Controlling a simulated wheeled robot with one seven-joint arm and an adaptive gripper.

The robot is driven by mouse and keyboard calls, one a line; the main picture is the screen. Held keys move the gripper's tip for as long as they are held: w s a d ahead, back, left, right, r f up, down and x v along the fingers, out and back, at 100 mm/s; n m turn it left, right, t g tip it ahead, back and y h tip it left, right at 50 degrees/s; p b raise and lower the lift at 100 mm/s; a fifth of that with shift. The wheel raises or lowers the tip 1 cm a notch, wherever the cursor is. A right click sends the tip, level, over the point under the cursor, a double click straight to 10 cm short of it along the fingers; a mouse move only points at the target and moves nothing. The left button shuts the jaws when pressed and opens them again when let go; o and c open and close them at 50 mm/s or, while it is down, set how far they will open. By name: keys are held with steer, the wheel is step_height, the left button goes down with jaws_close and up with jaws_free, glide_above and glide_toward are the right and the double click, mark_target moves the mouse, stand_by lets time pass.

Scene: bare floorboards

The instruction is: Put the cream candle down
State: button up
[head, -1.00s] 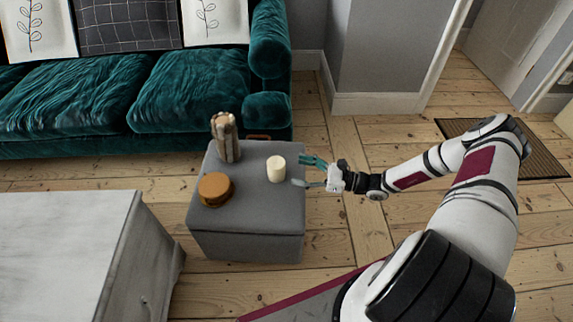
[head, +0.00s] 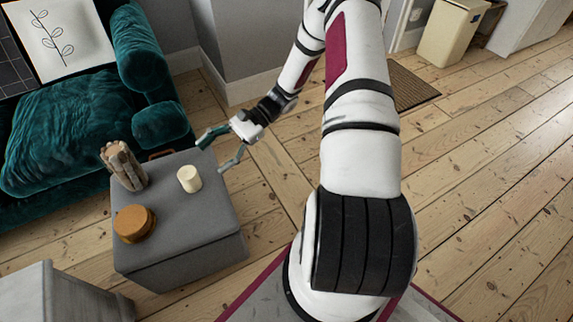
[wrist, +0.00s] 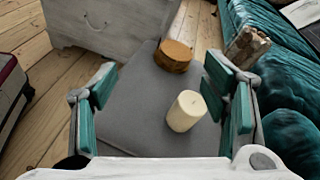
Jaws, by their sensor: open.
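The cream candle (head: 189,179) stands upright on the grey ottoman (head: 190,222), near its right side in the head view. It also shows in the wrist view (wrist: 186,111), ahead of my fingers and a little right of the middle between them. My gripper (head: 221,152) is open and empty. In the head view it is to the right of the candle, apart from it, near the ottoman's back right corner.
A round orange-brown box (head: 134,223) and a bundle-like wooden vase (head: 124,165) share the ottoman. A teal sofa (head: 85,130) stands behind it. A pale wooden cabinet (head: 62,294) is at the lower left. The floorboards to the right are mostly clear.

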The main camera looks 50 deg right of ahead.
steer(key=s+a+r+n+g+h, duration=0.25)
steer(key=s+r+n, duration=0.2)
steer(key=r, duration=0.35)
steer(key=s+a+r+n+g+h, duration=0.1)
steer(key=s+a+r+n+h, duration=0.3)
steer(key=r, duration=0.3)
steer(key=s+a+r+n+g+h, duration=0.1)
steer(key=s+r+n+g+h, duration=0.15)
steer(key=s+r, duration=0.45)
steer(key=s+r+n+t+h, duration=0.2)
steer(key=s+r, duration=0.1)
steer(key=s, duration=0.5)
steer(key=s+d+r+n+t+h, duration=0.1)
steer(key=s+r+n+t+h, duration=0.1)
steer(key=s, duration=0.6)
steer(key=shift+r+n+h, duration=0.55)
steer(key=shift+n+h, duration=0.05)
steer(key=shift+h, duration=0.1)
